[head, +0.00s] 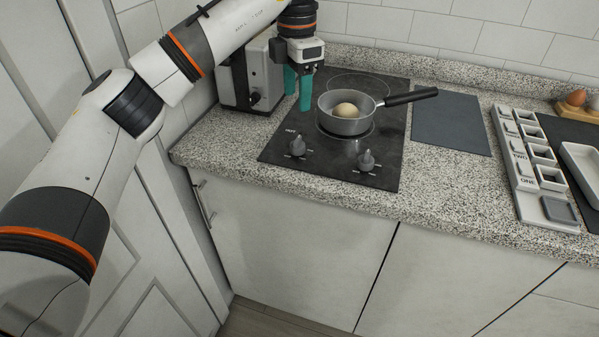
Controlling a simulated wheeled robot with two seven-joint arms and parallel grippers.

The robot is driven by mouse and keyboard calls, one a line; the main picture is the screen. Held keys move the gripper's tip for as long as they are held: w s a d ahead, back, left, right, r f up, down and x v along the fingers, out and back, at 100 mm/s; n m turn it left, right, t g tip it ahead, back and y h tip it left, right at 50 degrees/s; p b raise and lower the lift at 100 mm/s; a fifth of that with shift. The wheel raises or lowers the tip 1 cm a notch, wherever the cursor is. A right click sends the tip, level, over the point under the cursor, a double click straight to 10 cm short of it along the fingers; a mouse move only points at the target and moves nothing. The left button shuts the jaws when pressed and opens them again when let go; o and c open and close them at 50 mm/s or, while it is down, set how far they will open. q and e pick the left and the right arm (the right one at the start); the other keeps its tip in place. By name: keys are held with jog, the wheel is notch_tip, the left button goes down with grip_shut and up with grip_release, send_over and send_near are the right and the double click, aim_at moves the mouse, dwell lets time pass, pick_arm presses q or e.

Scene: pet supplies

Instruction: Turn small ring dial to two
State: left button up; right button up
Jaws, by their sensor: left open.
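A dark cooktop (385,180) is set on the speckled counter. It has two grey dials near its front edge, a left dial (297,146) and a right dial (367,160). Their markings are too small to read, so I cannot tell which dial serves the small ring or where each points. A grey saucepan (326,122) holding an egg (346,110) stands on the front ring; a rear ring outline (358,84) is bare. My left gripper (298,90) has teal fingers pointing down, open and empty, left of the pan and behind the left dial. My right gripper is out of view.
The saucepan's black handle (412,96) reaches right over a dark mat (450,124). A grey machine (250,78) stands behind left, near my gripper. A white labelled rack (527,190) and white tray (582,168) are at right. The counter front is clear.

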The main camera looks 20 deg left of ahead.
pick_arm(q)
send_over(298, 139)
notch_tip(298, 139, down, 5)
jog(key=shift+f, duration=0.1)
notch_tip(298, 139, down, 6)
jog(key=shift+s+f, duration=0.1)
jog(key=shift+f, duration=0.4)
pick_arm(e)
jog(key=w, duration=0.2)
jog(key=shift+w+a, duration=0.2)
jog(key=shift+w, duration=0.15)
pick_arm(q)
jog(key=shift+c, duration=0.3)
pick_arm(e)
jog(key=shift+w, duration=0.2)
pick_arm(q)
jog(key=c, duration=0.9)
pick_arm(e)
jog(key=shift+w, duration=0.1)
